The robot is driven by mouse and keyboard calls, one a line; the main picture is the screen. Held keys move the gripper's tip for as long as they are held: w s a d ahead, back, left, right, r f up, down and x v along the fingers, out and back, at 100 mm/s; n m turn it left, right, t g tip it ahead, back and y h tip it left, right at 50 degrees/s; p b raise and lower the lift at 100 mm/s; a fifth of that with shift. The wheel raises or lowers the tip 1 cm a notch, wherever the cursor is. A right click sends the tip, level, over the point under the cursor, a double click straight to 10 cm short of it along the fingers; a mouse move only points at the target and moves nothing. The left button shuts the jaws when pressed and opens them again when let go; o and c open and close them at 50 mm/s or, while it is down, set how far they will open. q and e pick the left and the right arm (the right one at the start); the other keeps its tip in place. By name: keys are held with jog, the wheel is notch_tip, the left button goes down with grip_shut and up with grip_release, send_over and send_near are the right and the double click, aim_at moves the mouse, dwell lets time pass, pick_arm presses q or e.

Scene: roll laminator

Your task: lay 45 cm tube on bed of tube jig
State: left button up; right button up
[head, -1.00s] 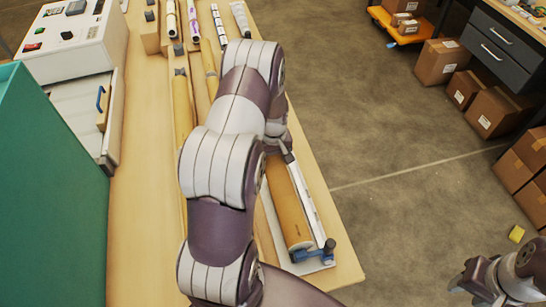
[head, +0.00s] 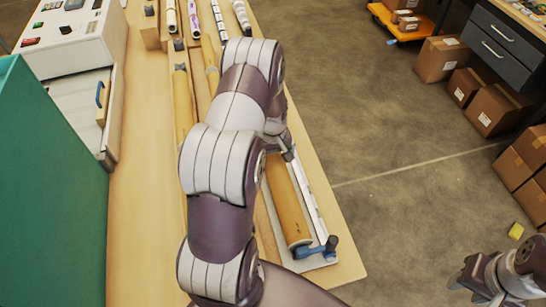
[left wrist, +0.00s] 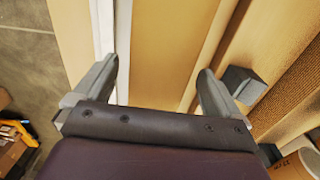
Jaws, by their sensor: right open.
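A brown cardboard tube (head: 288,205) lies lengthwise along the tube jig (head: 318,262) on the right side of the table, beside its white rail. The jig has a blue clamp with a dark knob (head: 331,243) at its near end. My left arm hides the tube's far part and most of my left gripper in the head view. In the left wrist view my left gripper (left wrist: 156,80) has its fingers apart, over a tan surface that looks like the tube (left wrist: 162,45), with the white rail at left. My right gripper (head: 462,283) is open and empty, off the table at lower right.
Other long tubes (head: 182,105) and several patterned rolls (head: 194,18) lie further left and at the far end. A white machine (head: 70,40) and a teal panel (head: 50,190) stand at left. Cardboard boxes (head: 490,110) stand on the floor at right.

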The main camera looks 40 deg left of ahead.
pick_arm(q)
notch_tip(320, 180, up, 13)
jog(key=b, duration=0.3)
jog(key=shift+f, duration=0.15)
dwell(0.3)
jog(key=shift+w, duration=0.1)
